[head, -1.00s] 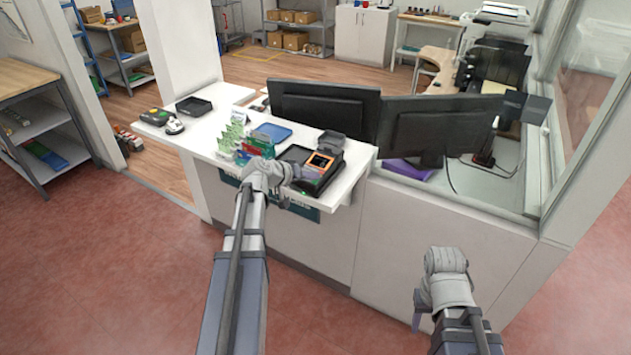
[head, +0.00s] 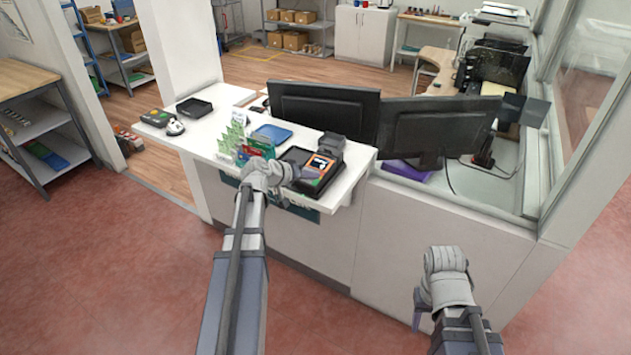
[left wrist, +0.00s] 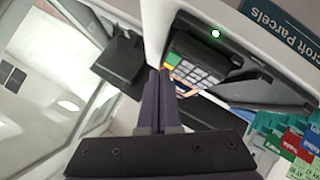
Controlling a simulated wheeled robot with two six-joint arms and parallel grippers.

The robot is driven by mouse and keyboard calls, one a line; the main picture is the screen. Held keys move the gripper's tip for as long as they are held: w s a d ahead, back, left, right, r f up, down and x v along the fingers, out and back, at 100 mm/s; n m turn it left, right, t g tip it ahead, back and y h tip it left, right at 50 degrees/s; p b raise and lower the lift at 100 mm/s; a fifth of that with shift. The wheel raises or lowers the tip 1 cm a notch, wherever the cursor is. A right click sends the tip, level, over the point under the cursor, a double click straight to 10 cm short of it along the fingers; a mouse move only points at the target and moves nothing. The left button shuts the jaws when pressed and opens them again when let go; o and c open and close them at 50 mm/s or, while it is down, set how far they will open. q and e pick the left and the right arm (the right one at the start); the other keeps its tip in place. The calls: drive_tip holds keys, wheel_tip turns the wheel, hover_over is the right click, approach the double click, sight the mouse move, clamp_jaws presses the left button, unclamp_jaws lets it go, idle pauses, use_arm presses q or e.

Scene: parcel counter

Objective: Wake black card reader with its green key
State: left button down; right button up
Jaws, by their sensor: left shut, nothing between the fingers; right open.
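The black card reader (head: 327,170) sits at the front right of the white counter, with an orange-edged screen in the head view. In the left wrist view its grey keypad (left wrist: 196,72) shows, with a green key (left wrist: 172,58) at one corner and a lit green light beside it. My left gripper (head: 294,172) is shut and empty at the reader's near left side. Its dark fingertips (left wrist: 158,74) lie close to the green key; I cannot tell whether they touch. My right gripper (head: 444,259) is open, low in front of the counter and away from the reader.
Card stands (head: 235,137) and a blue tray (head: 272,133) are left of the reader. A dark box (head: 332,143) stands behind it. Two monitors (head: 325,107) stand behind the counter. A second keypad device (head: 156,117) and black tray (head: 194,107) are at the far left.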

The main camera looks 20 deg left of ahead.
use_arm(q)
drive_tip(key=r+p, duration=0.2)
drive_tip(key=s+r+p, duration=0.1)
drive_tip(key=r+p, duration=0.2)
drive_tip(key=shift+a, duration=0.1)
idle(0.3)
drive_tip(key=shift+f, duration=0.1)
